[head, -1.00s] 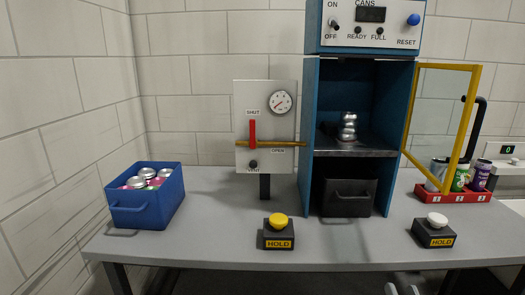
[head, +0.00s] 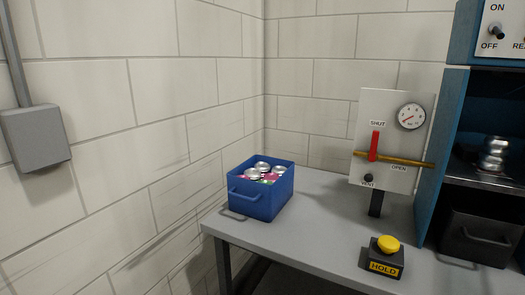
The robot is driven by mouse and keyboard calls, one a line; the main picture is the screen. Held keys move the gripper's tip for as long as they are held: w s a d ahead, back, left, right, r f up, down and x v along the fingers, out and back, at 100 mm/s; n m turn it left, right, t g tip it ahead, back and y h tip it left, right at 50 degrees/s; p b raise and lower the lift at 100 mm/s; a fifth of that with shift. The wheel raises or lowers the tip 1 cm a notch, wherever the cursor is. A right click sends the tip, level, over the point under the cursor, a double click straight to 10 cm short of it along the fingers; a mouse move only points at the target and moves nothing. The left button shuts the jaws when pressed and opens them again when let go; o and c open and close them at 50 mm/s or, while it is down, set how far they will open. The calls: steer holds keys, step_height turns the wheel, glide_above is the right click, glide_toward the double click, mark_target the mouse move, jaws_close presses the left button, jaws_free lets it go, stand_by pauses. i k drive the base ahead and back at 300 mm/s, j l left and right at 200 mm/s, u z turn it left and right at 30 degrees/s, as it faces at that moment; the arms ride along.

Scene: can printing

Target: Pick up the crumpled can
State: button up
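The crumpled can (head: 493,154) is a bare silver can with a dented, pinched body. It stands upright on the metal shelf (head: 482,180) inside the blue machine cabinet (head: 450,140), at the right edge of the head view. The cabinet's right side and its door lie outside the picture now. My gripper is not in view, so its distance from the can and its opening cannot be seen.
A blue bin (head: 262,198) with several cans stands at the table's left end. A valve panel (head: 388,140) with a red lever stands left of the cabinet. A yellow HOLD button (head: 388,246) sits in front. A black bin (head: 478,238) is under the shelf.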

mark_target(492, 155)
steer(key=l, duration=1.1)
steer(key=k+l, duration=0.15)
steer(key=l, duration=0.95)
steer(key=j+z, duration=0.1)
steer(key=i+j, duration=0.05)
steer(key=j, duration=0.05)
